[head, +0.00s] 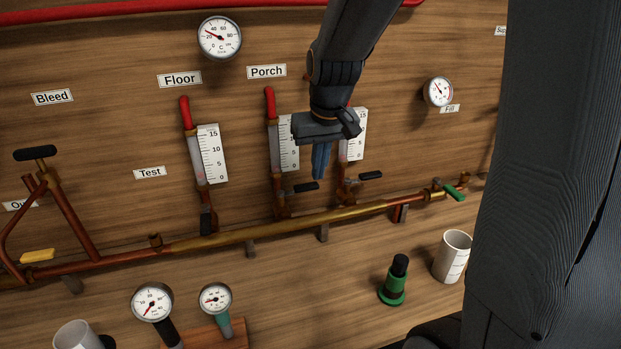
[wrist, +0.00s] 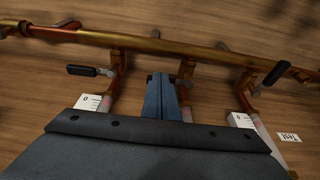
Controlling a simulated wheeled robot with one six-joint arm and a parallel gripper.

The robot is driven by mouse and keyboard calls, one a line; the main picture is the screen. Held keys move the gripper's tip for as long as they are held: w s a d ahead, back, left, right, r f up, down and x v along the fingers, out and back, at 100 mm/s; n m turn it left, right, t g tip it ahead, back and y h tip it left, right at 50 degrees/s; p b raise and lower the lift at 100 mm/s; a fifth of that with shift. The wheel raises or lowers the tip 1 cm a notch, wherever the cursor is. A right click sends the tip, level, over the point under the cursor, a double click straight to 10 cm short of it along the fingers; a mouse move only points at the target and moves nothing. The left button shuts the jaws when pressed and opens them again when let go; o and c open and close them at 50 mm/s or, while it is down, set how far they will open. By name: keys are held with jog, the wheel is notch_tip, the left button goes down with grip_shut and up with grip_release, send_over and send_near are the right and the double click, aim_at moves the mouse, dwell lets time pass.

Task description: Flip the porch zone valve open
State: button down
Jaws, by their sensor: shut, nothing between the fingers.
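The Porch label (head: 267,71) is above the middle flow meter, whose valve has a black lever (head: 305,187) pointing sideways to the right, across its upright pipe. My gripper (head: 320,176) is shut and empty, its blue fingers pointing down just above and right of that lever in the head view. I cannot tell whether they touch it. In the wrist view, which is upside down, my fingers (wrist: 161,80) are beside the middle pipe (wrist: 186,70) and seem to hide the Porch lever.
The Floor valve's black lever (head: 207,222) points down along its pipe. The right-hand valve's lever (head: 371,175) points sideways close by, and shows in the wrist view (wrist: 82,70). The brass manifold (head: 290,226) runs below. A green-based bottle (head: 394,281) and white cup (head: 453,257) stand lower right.

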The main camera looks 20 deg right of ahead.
aim_at(298, 189)
jog(key=w+d+r, duration=0.1)
jog(key=w+r, duration=0.1)
jog(key=w, duration=0.3)
jog(key=shift+w+d+r+t+b, duration=0.2)
jog(key=shift+w+r+t+b, duration=0.1)
jog(key=shift+r, duration=0.1)
jog(key=shift+f, duration=0.1)
jog(key=p+x, duration=0.1)
jog(key=x, duration=0.9)
jog(key=shift+p, duration=0.3)
